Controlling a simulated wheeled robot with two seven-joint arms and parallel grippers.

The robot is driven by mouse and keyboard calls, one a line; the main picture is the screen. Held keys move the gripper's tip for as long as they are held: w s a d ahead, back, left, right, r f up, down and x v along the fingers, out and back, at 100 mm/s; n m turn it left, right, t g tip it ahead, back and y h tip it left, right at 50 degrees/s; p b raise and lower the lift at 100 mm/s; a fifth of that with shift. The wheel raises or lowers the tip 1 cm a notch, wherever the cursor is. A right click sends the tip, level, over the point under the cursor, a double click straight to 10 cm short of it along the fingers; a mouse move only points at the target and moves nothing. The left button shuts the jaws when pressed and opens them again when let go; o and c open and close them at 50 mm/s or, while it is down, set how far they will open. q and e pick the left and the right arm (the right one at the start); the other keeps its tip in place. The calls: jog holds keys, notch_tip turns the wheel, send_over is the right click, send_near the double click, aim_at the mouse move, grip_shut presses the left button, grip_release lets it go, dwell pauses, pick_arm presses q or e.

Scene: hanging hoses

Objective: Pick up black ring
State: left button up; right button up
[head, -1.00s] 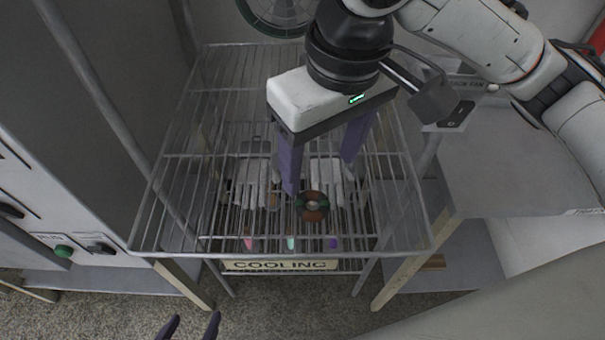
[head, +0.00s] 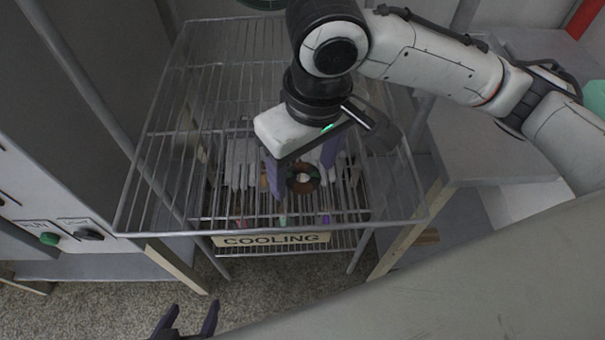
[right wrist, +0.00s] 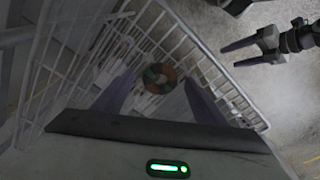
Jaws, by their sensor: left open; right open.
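A dark, thick ring (head: 303,189), the black ring, shows brownish and greenish tints and a pale centre. It appears at the front middle of the wire rack (head: 170,234). My right gripper (head: 302,178) is open above the rack, its purple fingers on either side of the ring in the head view. In the right wrist view the ring (right wrist: 168,86) lies beyond and between the open fingertips; I cannot tell whether they touch it. My left gripper (head: 188,322) is open and empty at the bottom of the head view, away from the rack.
A sign reading COOLING (head: 270,239) hangs on the rack's front. White blocks (head: 242,163) and small coloured pieces (head: 283,219) show through the wires. A grey cabinet stands at the left and a grey table (head: 490,150) at the right.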

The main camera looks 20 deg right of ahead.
jog(key=c, duration=1.1)
